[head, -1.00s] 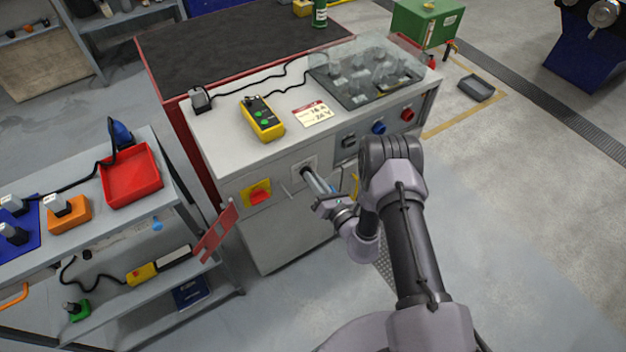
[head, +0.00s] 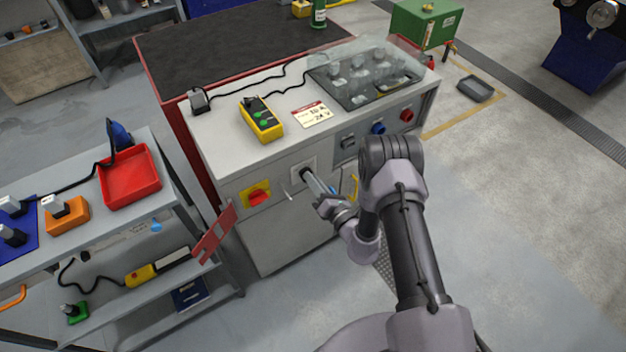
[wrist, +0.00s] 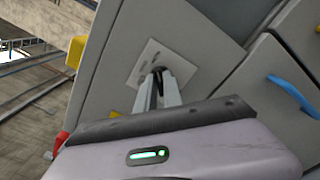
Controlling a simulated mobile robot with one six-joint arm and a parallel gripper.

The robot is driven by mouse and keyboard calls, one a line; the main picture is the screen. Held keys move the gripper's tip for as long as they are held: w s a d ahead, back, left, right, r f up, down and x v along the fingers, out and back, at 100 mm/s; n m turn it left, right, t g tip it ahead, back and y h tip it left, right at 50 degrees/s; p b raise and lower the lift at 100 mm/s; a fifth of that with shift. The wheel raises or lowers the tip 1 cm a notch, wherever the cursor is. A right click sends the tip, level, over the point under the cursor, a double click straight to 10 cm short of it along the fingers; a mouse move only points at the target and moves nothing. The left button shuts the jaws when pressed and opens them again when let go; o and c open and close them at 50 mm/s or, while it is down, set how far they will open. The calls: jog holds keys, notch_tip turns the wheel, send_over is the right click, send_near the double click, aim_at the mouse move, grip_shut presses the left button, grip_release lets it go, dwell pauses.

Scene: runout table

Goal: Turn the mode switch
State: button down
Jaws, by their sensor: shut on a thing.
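The mode switch shows as a light square plate (head: 298,168) on the front panel of the grey machine cabinet (head: 232,155). In the wrist view the plate (wrist: 148,55) looks tilted, with a small dark knob at its middle, mostly hidden by my fingers. My gripper (head: 308,174) reaches the plate from the front right. In the wrist view both long fingers of my gripper (wrist: 160,78) converge on the dark knob and are shut on it. The knob's pointer and any marks cannot be made out.
Left of the switch, a red knob (head: 258,198) sits on a yellow plate. A red flap (head: 214,235) sticks out near the cabinet's left corner. A grey shelf cart (head: 165,220) stands to the left. A blue handle (wrist: 293,92) lies to the right in the wrist view.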

jog(key=c, duration=1.5)
grip_release()
jog(key=shift+s, duration=0.1)
jog(key=p+v, duration=0.5)
jog(key=v, duration=1.2)
jog(key=shift+s+d, duration=0.15)
